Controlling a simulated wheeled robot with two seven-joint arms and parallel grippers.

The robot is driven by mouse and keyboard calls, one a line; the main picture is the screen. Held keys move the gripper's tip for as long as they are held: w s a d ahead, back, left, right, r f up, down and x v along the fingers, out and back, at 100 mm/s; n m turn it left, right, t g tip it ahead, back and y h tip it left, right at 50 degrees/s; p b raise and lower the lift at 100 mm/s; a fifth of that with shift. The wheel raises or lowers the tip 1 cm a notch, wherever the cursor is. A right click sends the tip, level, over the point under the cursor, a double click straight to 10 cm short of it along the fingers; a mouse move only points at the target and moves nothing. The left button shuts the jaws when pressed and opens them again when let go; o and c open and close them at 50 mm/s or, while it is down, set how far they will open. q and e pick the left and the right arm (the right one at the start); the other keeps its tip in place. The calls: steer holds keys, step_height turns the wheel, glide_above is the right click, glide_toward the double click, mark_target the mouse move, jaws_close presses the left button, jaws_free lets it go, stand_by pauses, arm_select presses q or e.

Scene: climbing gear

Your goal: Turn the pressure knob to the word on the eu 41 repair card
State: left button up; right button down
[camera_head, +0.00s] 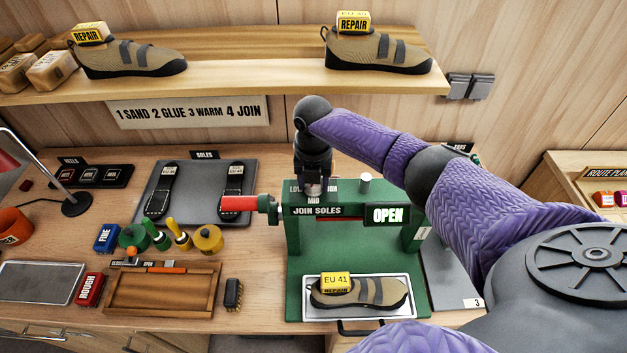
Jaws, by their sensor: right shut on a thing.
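A green press (292,240) labelled JOIN SOLES stands on the bench, its display (388,215) reading OPEN. My right gripper (314,180) points down onto the press top and is shut on the pressure knob (313,190), which it mostly hides. The knob's pointer cannot be seen. The EU 41 repair card (336,281) is yellow and lies on a tan shoe (385,292) in the press's tray (405,313). No pressure word is readable on it. My left gripper is out of view.
A red handle (238,203) sticks out left of the press, and a pale post (365,182) stands on its top. Glue pots, brushes and a wooden tray (150,308) lie to the left. Two more shoes with repair cards sit on the shelf (250,78) above.

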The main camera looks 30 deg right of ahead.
steer(key=shift+n, duration=1.3)
steer(key=shift+w+n, duration=0.1)
steer(key=shift+n, duration=0.2)
steer(key=shift+c, duration=0.7)
jaws_free()
step_height(320, 180, up, 10)
